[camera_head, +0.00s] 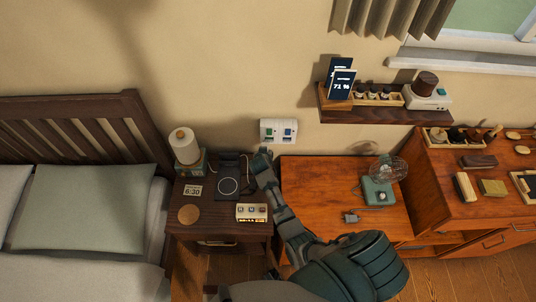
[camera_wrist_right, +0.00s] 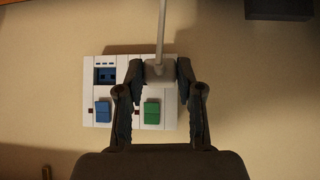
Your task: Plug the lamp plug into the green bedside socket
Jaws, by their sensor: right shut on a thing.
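The white wall socket panel (camera_head: 278,131) is above and between the bedside table and the orange wooden desk. In the right wrist view the panel (camera_wrist_right: 88,83) has a blue-marked socket (camera_wrist_right: 106,75) at left with a blue switch below. A green switch (camera_wrist_right: 152,113) sits at right, below the plug. My right gripper (camera_head: 263,156) reaches the wall by the panel. In the wrist view the right gripper (camera_wrist_right: 157,80) is shut on a grey plug (camera_wrist_right: 159,72), its cord running up. The plug covers the green-side socket; I cannot tell whether it is inserted. My left gripper is not in view.
A lamp (camera_head: 185,146), a black charging pad (camera_head: 228,186) and a small clock (camera_head: 193,191) crowd the bedside table. A teal fan (camera_head: 378,190) and another grey plug (camera_head: 351,216) lie on the desk (camera_head: 310,180). A loaded shelf (camera_head: 375,116) juts out at upper right.

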